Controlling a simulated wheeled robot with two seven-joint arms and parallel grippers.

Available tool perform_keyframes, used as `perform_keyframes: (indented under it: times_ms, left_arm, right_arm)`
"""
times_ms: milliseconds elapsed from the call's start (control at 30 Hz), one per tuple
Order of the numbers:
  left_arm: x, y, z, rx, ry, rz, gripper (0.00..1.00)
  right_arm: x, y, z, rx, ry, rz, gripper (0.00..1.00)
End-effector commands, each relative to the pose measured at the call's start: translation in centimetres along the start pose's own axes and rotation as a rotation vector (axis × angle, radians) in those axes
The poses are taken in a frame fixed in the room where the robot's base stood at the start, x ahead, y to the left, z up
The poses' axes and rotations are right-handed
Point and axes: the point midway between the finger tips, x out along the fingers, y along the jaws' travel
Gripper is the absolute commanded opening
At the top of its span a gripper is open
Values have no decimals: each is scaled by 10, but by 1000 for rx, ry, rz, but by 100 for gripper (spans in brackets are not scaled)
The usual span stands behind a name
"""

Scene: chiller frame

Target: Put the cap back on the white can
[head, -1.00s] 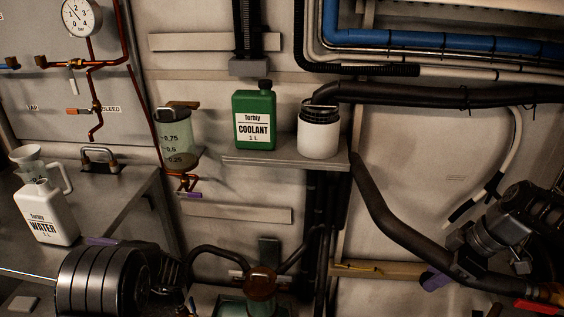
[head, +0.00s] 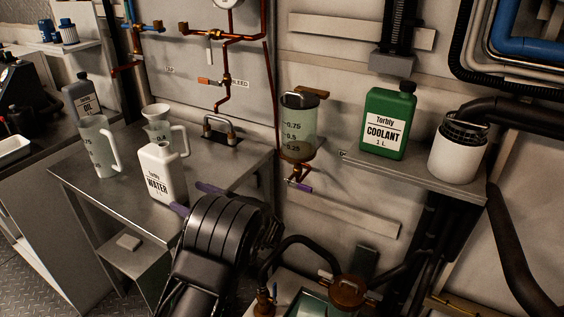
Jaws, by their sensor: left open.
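The white can (head: 162,176), labelled WATER, stands upright on the grey metal worktop (head: 105,205) at the left. Its narrow neck is at the top and looks white; I cannot make out a separate cap on it. I cannot pick out a loose cap anywhere. My left gripper (head: 195,198) is open just right of the can's lower part, its purple fingertips apart. My dark wrist hides most of the gap between them. I cannot tell whether a finger touches the can. My right gripper is out of view.
Behind the can are a jug with a funnel (head: 158,118), a clear measuring jug (head: 97,148) and a grey OIL bottle (head: 82,98). A metal handle (head: 219,127) stands at the worktop's back. A green COOLANT can (head: 388,125) and white jar (head: 456,150) sit on a shelf.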

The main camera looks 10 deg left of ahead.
Motion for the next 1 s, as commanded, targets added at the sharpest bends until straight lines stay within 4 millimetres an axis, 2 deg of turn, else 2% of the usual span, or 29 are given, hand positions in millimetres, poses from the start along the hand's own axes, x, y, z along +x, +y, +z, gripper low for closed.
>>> perform_keyframes:
  times_ms: [100,233,733,1000]
  left_arm:
    - [21,-1,-1,0,1,-3,80]
    - [39,0,-1,-1,1,-2,80]
    - [50,0,-1,0,0,-2,80]
    - [86,-1,-3,0,1,-2,80]
  right_arm:
    - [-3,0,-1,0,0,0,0]
    - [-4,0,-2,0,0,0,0]
    - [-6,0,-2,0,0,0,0]
    - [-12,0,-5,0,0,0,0]
